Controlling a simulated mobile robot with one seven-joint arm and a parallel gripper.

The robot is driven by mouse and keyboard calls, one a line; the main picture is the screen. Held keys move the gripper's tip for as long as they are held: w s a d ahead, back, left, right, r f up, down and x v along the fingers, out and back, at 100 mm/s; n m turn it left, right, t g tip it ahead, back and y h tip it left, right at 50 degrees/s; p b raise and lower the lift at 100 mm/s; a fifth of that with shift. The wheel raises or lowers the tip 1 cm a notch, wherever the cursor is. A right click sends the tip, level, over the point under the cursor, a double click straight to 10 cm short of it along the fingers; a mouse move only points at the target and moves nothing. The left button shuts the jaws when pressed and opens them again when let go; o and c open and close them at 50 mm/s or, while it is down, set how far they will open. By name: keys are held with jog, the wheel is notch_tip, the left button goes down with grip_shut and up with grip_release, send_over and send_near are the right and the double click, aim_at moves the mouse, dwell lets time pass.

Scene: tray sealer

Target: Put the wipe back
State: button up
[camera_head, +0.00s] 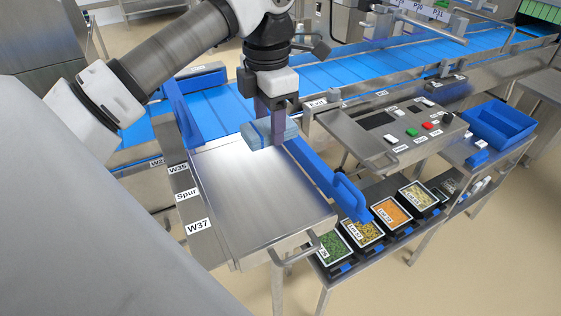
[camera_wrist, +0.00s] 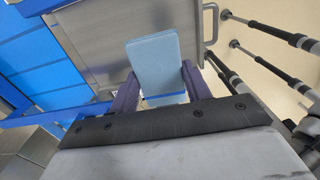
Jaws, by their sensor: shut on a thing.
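The wipe is a light blue folded block (camera_head: 270,133) with a darker blue band. My gripper (camera_head: 265,125) is shut on it and holds it above the back part of a bare steel plate (camera_head: 250,195). In the wrist view the wipe (camera_wrist: 154,62) sticks out beyond the two purple fingers of my gripper (camera_wrist: 160,92). I cannot tell exactly how high it is above the plate.
A blue conveyor (camera_head: 330,75) runs behind. A button panel (camera_head: 395,128) stands right, with a blue bin (camera_head: 500,122) beyond. Several filled trays (camera_head: 395,212) sit on a lower shelf.

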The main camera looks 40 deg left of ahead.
aim_at(271, 205)
notch_tip(271, 205, down, 20)
jog(key=b, duration=1.1)
jog(key=shift+s+r+b, duration=0.1)
jog(key=shift+r+b, duration=0.05)
jog(key=shift+b, duration=0.25)
jog(key=o, duration=1)
jog(key=shift+o, duration=0.2)
notch_tip(271, 205, up, 12)
jog(key=shift+b, duration=0.45)
